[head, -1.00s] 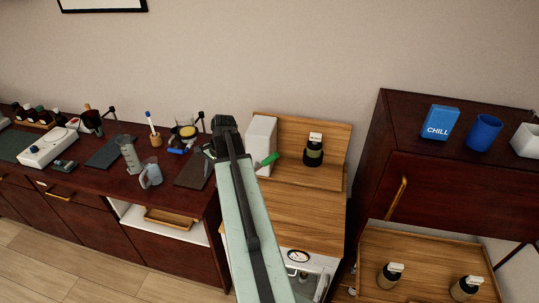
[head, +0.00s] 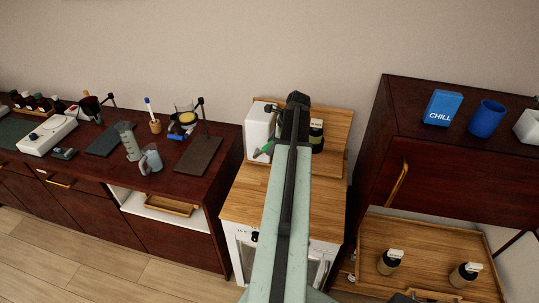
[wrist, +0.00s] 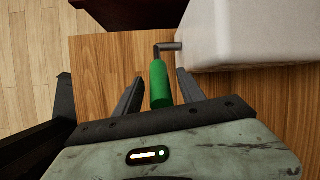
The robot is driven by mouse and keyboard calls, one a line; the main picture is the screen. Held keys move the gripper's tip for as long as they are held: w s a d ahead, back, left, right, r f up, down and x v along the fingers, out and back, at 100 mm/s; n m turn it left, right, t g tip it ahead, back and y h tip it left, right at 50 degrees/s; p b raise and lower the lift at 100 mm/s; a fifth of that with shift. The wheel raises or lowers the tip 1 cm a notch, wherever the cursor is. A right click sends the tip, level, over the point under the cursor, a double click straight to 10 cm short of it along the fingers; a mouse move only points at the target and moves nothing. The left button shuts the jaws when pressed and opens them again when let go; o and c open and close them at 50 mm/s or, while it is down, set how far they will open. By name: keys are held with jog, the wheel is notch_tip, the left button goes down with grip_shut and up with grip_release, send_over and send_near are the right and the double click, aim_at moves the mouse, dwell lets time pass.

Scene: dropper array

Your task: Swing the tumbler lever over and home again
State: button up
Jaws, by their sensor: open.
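The tumbler lever has a green handle (wrist: 160,85) on a bent dark metal rod that comes out of a white box (wrist: 250,30). In the wrist view my gripper (wrist: 160,75) is open, with one finger on each side of the handle and a gap on both sides. In the head view the green handle (head: 264,149) shows at the lower right of the white box (head: 258,128), partly hidden by my arm. My fingers are not clear in that view.
The box stands on a wooden stand (head: 335,125). A dark bottle (head: 317,137) stands just right of my arm. A dark cabinet (head: 430,165) with a blue cup (head: 486,117) is on the right. A crowded dark bench (head: 215,170) is on the left.

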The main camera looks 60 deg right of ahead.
jog(key=b+x, duration=0.1)
jog(key=x, duration=0.2)
jog(key=shift+s, duration=0.1)
jog(key=shift+r, duration=0.15)
grip_shut()
dwell(1.1)
